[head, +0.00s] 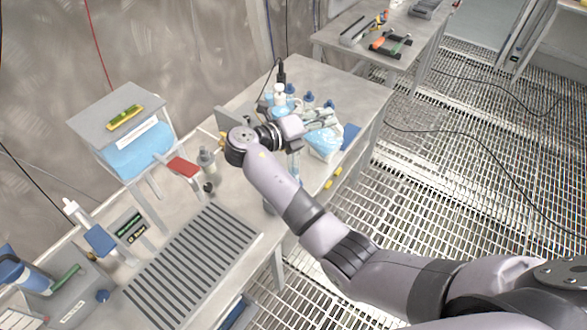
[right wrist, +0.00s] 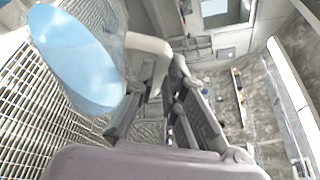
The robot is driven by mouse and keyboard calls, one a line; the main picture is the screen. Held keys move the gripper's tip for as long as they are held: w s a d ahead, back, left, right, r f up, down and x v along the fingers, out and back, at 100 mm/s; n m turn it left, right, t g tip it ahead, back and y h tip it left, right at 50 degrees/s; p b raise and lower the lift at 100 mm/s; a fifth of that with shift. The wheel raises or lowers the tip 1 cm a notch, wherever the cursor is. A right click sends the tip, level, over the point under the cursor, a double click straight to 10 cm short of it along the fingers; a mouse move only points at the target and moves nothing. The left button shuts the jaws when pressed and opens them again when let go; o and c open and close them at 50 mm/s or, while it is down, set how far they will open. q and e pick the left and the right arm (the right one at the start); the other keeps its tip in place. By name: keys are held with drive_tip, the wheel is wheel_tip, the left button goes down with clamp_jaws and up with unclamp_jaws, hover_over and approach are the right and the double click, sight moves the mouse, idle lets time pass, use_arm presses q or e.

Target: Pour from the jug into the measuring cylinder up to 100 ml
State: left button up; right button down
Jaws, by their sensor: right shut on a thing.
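The clear jug (head: 324,148) holds light blue liquid and is near the right edge of the bench, beyond my right forearm. In the right wrist view the jug (right wrist: 78,62) fills the upper left, with its pale handle (right wrist: 150,44) reaching to the fingers. My right gripper (head: 322,121) is shut on the jug; its fingers also show in the right wrist view (right wrist: 165,108). I cannot tell whether the jug touches the bench. A clear upright vessel (head: 293,166), likely the measuring cylinder, is partly hidden behind my right arm; its level cannot be read. My left gripper is not in view.
Bottles with blue liquid and caps (head: 283,100) stand close behind the jug. A slatted grey rack (head: 195,262) and a raised stand (head: 118,115) with a blue container are to the left. A blue item (head: 350,137) lies right of the jug. Grated floor lies beyond the bench edge.

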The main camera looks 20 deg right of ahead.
drive_tip(key=shift+w+a, duration=0.15)
drive_tip(key=shift+w, duration=0.05)
idle(1.2)
drive_tip(key=shift+s+d+f+m+t+y, duration=0.1)
drive_tip(key=shift+s+d+m+t+y, duration=0.3)
drive_tip(key=shift+s+d+m, duration=0.45)
drive_tip(key=shift+a, duration=0.15)
drive_tip(key=shift+s+d+f+m+y, duration=0.25)
drive_tip(key=shift+f+m+y, duration=0.15)
drive_tip(key=shift+m, duration=0.15)
drive_tip(key=shift+s+d+m, duration=0.1)
drive_tip(key=shift+s+m, duration=0.1)
drive_tip(key=shift+m, duration=0.1)
